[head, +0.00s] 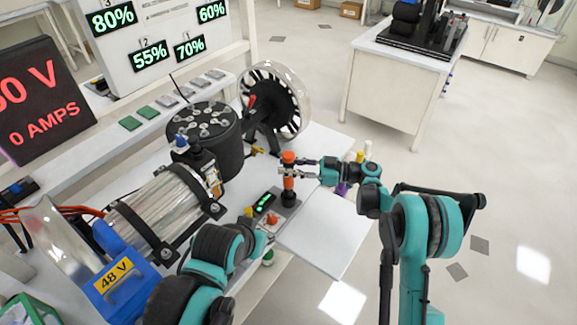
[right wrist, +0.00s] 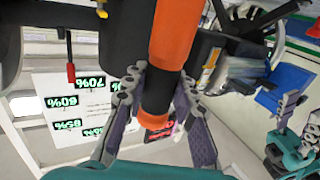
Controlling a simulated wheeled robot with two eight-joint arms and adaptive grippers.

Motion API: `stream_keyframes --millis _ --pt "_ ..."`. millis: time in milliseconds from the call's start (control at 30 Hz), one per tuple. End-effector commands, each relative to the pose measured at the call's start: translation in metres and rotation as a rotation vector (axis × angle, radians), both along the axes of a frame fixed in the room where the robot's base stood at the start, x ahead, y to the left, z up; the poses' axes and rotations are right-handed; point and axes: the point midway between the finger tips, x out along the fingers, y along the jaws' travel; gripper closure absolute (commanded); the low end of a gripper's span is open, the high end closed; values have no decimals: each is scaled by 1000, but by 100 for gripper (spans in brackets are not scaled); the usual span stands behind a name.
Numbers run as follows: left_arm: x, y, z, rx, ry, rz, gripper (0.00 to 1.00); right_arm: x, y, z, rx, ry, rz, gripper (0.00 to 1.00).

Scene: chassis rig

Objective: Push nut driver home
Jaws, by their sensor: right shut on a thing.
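The nut driver (head: 288,183), orange with black bands, stands about upright in the head view, above the right end of a small grey device with a green display (head: 265,201). My right gripper (head: 290,169) reaches in from the right and is shut around the driver. In the right wrist view the driver (right wrist: 174,38) passes between the two grey fingers (right wrist: 158,92). I cannot tell how the driver's lower end sits. My left arm comes in from the bottom; its gripper shows small at the right of the right wrist view (right wrist: 287,108), its opening unclear.
A black round pack (head: 205,130) and a clear-cased wheel (head: 275,102) stand behind the driver. A clear cylinder (head: 155,215) and a blue 48 V block (head: 112,275) lie to the left. A bare white panel (head: 325,235) is at front right.

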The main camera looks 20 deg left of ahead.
Motion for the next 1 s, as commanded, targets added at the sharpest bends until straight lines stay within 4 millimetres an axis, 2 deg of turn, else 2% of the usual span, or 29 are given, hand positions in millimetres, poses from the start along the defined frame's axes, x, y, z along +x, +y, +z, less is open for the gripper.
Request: stream_keyframes --millis 1000 --pt "0 0 -6 0 0 0 68 0 0 -8 1 0 0 99"
